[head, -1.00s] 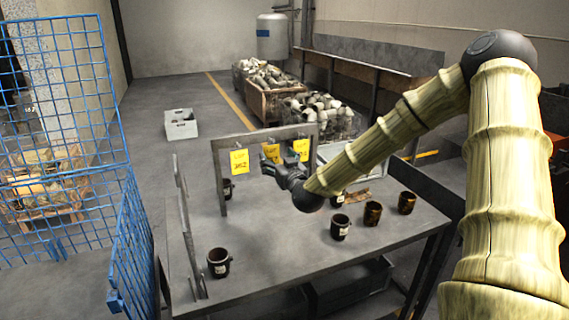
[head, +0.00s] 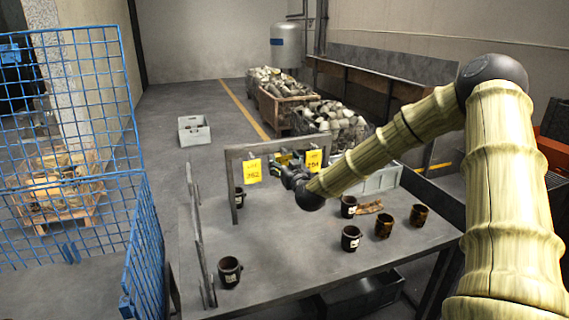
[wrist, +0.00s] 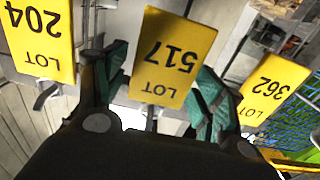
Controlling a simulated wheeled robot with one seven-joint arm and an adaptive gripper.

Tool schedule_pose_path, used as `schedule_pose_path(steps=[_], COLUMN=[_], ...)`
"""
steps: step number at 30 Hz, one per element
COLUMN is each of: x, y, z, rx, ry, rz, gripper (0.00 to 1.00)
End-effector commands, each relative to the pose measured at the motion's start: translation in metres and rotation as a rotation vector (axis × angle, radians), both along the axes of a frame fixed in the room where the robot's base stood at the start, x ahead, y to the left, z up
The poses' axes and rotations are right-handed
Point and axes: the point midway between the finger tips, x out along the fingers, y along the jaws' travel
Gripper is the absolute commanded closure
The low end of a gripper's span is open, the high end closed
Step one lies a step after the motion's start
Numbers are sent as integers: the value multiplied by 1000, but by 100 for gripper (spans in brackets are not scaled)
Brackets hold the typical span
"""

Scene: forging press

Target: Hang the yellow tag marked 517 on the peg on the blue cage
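The yellow tag marked 517 (wrist: 172,60) hangs upside down in the middle of the wrist view. My gripper (wrist: 165,75) is open, with its green-padded fingers on either side of this tag. Gaps show beside the tag, and I cannot tell how deep it sits between the fingers. In the head view my gripper (head: 287,170) is at the rack and mostly hides the middle tag. The blue cage (head: 143,250) is at the left. A small blue part (head: 126,303) sticks out low on its near edge; I cannot tell if it is the peg.
The tag marked 204 (wrist: 38,40) and the tag marked 362 (wrist: 272,92) hang on either side. The grey rack (head: 233,195) stands on the table (head: 300,262). Several dark mugs stand there, including one at the front left (head: 229,272). An upright plate (head: 203,255) separates table and cage.

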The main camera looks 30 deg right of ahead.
Motion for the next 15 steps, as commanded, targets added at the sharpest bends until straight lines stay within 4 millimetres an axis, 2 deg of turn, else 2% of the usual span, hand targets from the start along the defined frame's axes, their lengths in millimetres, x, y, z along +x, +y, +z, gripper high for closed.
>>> schedule_pose_path(steps=[1, 5, 6, 15], x=[0, 0, 0, 0], y=[0, 0, 0, 0], z=[0, 0, 0, 2], rx=[0, 0, 0, 0], ry=[0, 0, 0, 0], rz=[0, 0, 0, 0], gripper=[47, 71, 72, 73])
